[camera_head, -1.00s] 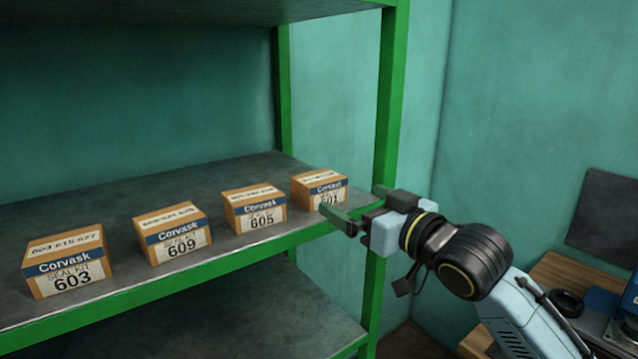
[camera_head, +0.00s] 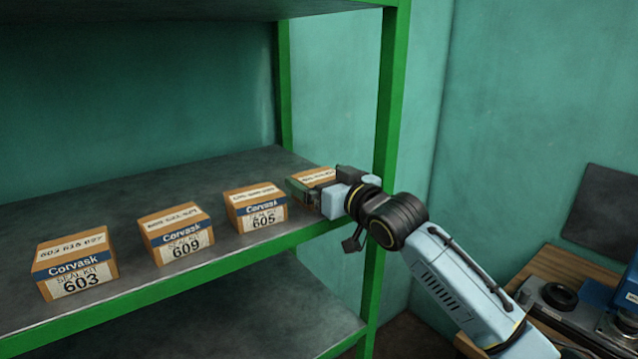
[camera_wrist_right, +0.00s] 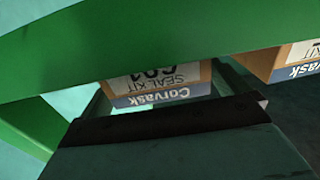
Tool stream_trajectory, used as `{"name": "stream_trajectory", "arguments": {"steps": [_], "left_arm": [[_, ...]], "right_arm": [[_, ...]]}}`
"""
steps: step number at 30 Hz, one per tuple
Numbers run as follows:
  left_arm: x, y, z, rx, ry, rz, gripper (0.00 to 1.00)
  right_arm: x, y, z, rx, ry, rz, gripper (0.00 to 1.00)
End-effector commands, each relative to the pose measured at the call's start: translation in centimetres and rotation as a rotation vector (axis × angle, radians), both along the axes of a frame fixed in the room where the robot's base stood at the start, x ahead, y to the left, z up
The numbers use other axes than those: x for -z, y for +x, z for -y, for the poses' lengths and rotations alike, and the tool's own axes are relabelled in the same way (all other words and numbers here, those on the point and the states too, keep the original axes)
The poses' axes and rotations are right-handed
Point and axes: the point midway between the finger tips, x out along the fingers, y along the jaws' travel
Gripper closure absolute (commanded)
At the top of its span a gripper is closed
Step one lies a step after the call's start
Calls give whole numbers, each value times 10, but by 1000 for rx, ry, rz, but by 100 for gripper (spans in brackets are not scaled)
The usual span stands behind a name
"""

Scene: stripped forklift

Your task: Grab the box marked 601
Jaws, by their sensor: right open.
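The box marked 601 (camera_head: 314,176) sits at the right end of the row on the grey shelf, its front mostly hidden by my right gripper (camera_head: 312,186) in the head view. In the right wrist view the 601 box (camera_wrist_right: 160,82) appears upside down, its label partly cut by the green shelf edge. There my right gripper (camera_wrist_right: 165,100) is open, with its fingers towards the two sides of the box. I cannot tell whether they touch it. My left gripper is not in view.
Boxes 605 (camera_head: 255,207), 609 (camera_head: 175,233) and 603 (camera_head: 75,262) stand left along the shelf (camera_head: 130,197). A green upright post (camera_head: 388,110) rises close to my right arm. A wooden bench (camera_head: 565,262) with equipment is at the lower right.

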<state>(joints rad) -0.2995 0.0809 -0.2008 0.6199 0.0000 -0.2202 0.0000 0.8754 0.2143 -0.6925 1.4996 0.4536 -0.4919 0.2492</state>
Motion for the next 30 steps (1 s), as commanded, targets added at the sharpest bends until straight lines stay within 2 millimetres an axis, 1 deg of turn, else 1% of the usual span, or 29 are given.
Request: {"name": "stream_trajectory", "arguments": {"steps": [3,11,14,22,23,30], "left_arm": [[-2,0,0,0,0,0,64],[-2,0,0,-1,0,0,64],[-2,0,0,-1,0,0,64],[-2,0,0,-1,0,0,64],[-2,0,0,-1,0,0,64],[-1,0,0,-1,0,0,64]], "right_arm": [[-1,6,-5,0,-1,1,0],[1,7,-6,0,-1,1,0],[1,7,-5,0,-1,1,10],[1,7,-5,1,-1,1,46],[-1,7,-5,0,1,3,48],[-3,7,-5,0,1,4,48]]}}
